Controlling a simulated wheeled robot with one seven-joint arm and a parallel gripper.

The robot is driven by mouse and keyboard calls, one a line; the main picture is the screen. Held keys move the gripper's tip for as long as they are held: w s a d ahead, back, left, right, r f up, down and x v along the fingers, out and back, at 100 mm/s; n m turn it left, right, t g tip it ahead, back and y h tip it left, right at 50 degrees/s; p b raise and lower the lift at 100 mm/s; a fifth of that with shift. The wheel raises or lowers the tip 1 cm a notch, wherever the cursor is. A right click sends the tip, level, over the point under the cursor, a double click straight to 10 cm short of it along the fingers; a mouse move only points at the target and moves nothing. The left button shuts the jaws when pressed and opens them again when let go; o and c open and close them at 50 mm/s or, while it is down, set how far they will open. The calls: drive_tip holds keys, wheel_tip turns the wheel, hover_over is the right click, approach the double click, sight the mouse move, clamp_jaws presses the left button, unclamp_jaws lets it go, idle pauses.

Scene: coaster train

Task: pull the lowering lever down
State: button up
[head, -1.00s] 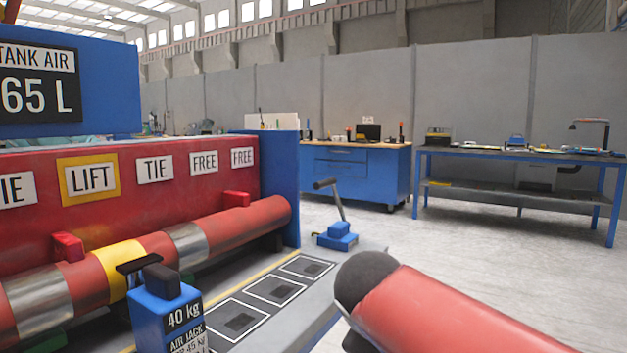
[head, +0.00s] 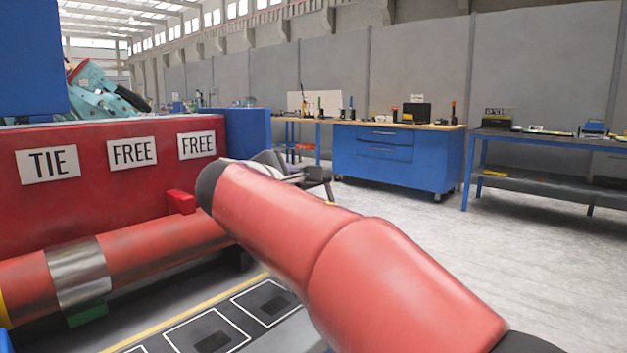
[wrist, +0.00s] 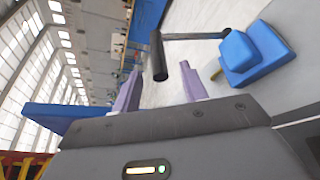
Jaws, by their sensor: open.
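In the wrist view the lever's black cylindrical handle (wrist: 158,56) sits at the end of a grey shaft (wrist: 198,36) rising from a blue base (wrist: 256,50). My gripper (wrist: 162,70) is open, its two pale purple fingers apart. The handle's near end appears in the gap between the fingertips; neither finger visibly presses on it. I cannot tell how deep it lies between them. In the head view my red arm hides the lever's base, and only part of the dark gripper shows beyond the arm.
A red beam (head: 150,245) with a steel band lies at left below a red panel (head: 90,190) labelled TIE and FREE. Dark floor pads (head: 270,303) with white outlines lie before it. A blue cabinet (head: 390,160) and workbench (head: 540,140) stand behind, with open floor in front.

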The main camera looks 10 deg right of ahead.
drive_tip(key=shift+w+d, duration=0.25)
drive_tip(key=shift+w, duration=0.25)
drive_tip(key=p+x, duration=0.1)
drive_tip(key=x, duration=0.5)
drive_tip(key=shift+w+d, duration=0.25)
drive_tip(key=shift+w, duration=0.05)
clamp_jaws()
